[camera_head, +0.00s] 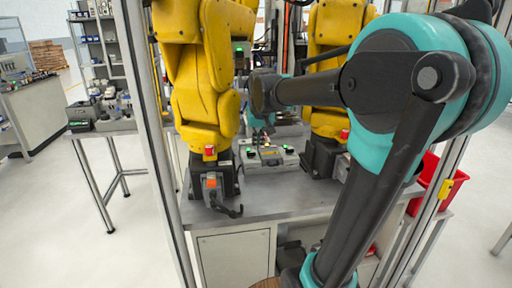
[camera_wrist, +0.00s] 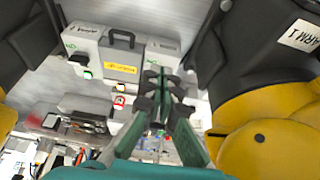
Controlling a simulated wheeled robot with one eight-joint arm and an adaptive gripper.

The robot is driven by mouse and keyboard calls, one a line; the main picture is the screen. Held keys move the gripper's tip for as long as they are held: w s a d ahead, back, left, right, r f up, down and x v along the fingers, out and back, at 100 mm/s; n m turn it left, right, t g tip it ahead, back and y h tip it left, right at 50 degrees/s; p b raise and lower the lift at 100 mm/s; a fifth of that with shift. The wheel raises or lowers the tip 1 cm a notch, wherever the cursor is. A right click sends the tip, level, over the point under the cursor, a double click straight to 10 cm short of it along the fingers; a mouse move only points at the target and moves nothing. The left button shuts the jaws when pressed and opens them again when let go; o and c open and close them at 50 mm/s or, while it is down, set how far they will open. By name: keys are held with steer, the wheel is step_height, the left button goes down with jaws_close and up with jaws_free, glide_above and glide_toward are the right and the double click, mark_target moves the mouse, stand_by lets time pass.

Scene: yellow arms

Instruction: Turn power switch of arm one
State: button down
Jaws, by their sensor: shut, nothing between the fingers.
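My gripper (camera_wrist: 153,78) is shut and empty in the wrist view. Its fingertips show in front of a row of grey control boxes, with the gap between tips and boxes hard to judge. The left box (camera_wrist: 84,42) has another green-lit switch (camera_wrist: 86,74). A black base with an "ARM 1" label (camera_wrist: 300,37) stands at the right. The boxes (camera_head: 268,157) also show between two yellow arms. The switch of arm one cannot be singled out.
The left yellow arm (camera_head: 205,90) and the right yellow arm (camera_head: 330,110) stand close on either side on a grey table (camera_head: 262,200). Metal frame posts (camera_head: 150,130) border the cell. A red bin (camera_head: 438,185) is at the right. Open floor lies to the left.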

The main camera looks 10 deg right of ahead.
mark_target(251, 154)
steer(key=x, duration=0.9)
steer(key=shift+w+f, duration=0.1)
steer(key=shift+f, duration=0.05)
steer(key=shift+w, duration=1.85)
